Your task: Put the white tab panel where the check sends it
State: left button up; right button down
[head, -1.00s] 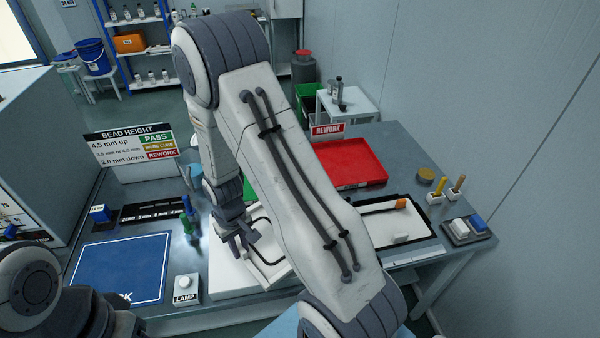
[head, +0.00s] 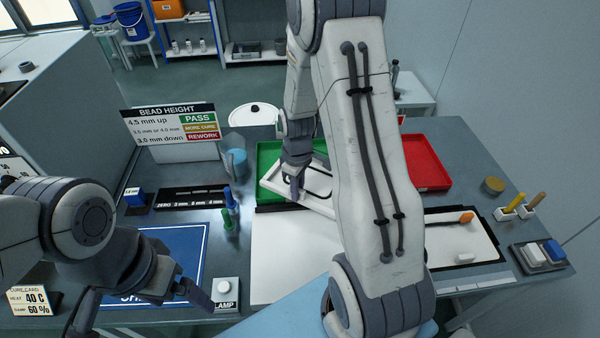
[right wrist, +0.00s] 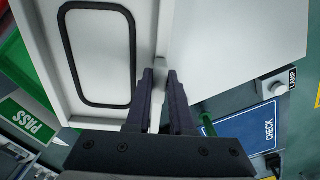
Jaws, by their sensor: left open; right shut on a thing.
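My right gripper (head: 297,182) is shut on the white tab panel (head: 276,182), a shallow white panel with a black bead loop. The panel is tilted over the green tray (head: 268,155); I cannot tell whether it touches the tray. In the right wrist view the gripper (right wrist: 160,78) pinches a small tab at the panel's edge (right wrist: 98,85). A PASS label (right wrist: 27,118) lies beside the green tray there. My left gripper (head: 145,305) is open and empty, low near the blue check mat (head: 180,245). My right arm hides part of the panel.
A bead height sign (head: 172,124) lists PASS, MORE CURE and REWORK. A red tray (head: 428,165) stands right of the green one. A white board (head: 285,260) lies in front. A lamp button (head: 227,288), gauge strip (head: 195,197) and another dark-framed white panel (head: 460,240) are nearby.

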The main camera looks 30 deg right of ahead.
aim_at(311, 175)
jog(key=d+n, duration=0.2)
jog(key=d, duration=0.1)
jog(key=s+d+r+n+b, duration=0.1)
jog(key=d+n, duration=0.1)
jog(key=d, duration=0.1)
jog(key=d+n+b, duration=0.1)
jog(key=d+n, duration=0.1)
jog(key=d, duration=0.1)
jog(key=shift+s+d+r, duration=0.2)
jog(key=shift+d, duration=0.05)
jog(key=shift+d+n, duration=0.2)
jog(key=shift+n, duration=0.2)
jog(key=w+f+p, duration=0.1)
jog(key=w+f, duration=0.1)
jog(key=w, duration=0.1)
jog(key=w+a+f+p, duration=0.1)
jog(key=w+f, duration=0.1)
jog(key=w, duration=0.2)
jog(key=w+a+f+p, duration=0.1)
jog(key=w+f, duration=0.1)
jog(key=w, duration=0.2)
jog(key=shift+f, duration=0.25)
notch_tip(311, 175, down, 4)
jog(key=shift+a+r+p, duration=0.1)
jog(key=shift+p, duration=0.55)
pick_arm(q)
jog(key=shift+r, duration=0.7)
pick_arm(e)
jog(key=shift+w+f, duration=0.1)
jog(key=shift+f, duration=0.1)
